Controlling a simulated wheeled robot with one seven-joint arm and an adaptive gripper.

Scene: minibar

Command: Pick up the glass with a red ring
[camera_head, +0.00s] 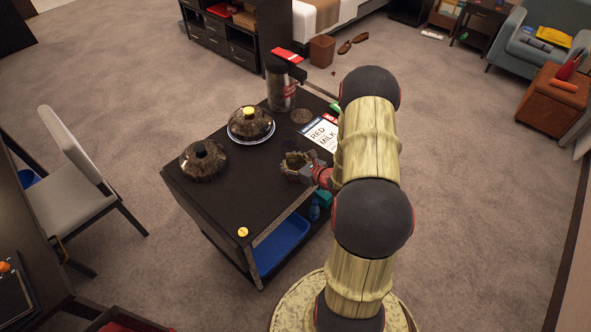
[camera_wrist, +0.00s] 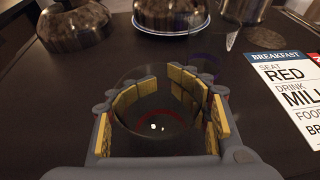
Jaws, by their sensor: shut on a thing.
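The glass (camera_wrist: 158,118) is clear and hard to see, with a red ring low on it, in the middle of the wrist view. My gripper (camera_wrist: 160,92) has its yellow-padded fingers closed around the glass from both sides. In the head view my gripper (camera_head: 297,161) is at the right edge of the dark cart top (camera_head: 215,205), and the glass cannot be made out clearly there. I cannot tell whether the glass rests on the cart or is lifted. A faint purple arc shows just behind the glass in the wrist view; what it belongs to is unclear.
Beyond my gripper lie a breakfast card (camera_head: 320,133) and a canister (camera_head: 281,92). Two domed covers, one with a dark knob (camera_head: 203,163) and one with a yellow knob (camera_head: 249,125), stand to the left. The front of the cart top is mostly clear. A chair (camera_head: 78,180) stands left.

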